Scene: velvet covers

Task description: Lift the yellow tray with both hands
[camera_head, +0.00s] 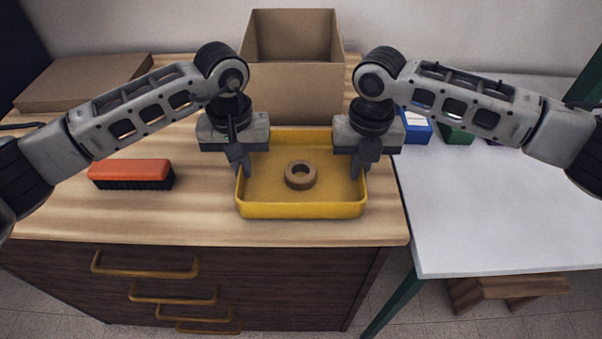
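The yellow tray (300,211) is a shallow rectangular tray near the front right of the wooden counter, and it looks level. A brown ring (300,175), like a roll of tape, lies inside it. My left gripper (241,168) points down at the tray's left wall, with its fingertips at the rim. My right gripper (362,168) points down at the right wall in the same way. The grippers hide parts of both side walls. Whether the fingers are closed on the walls is too small to tell.
An open cardboard box (293,92) stands directly behind the tray. An orange brush (131,172) with dark bristles lies to the left. A flat cardboard box (85,82) is at the back left. A white table (480,220) adjoins on the right, with a blue box (416,130) at its back.

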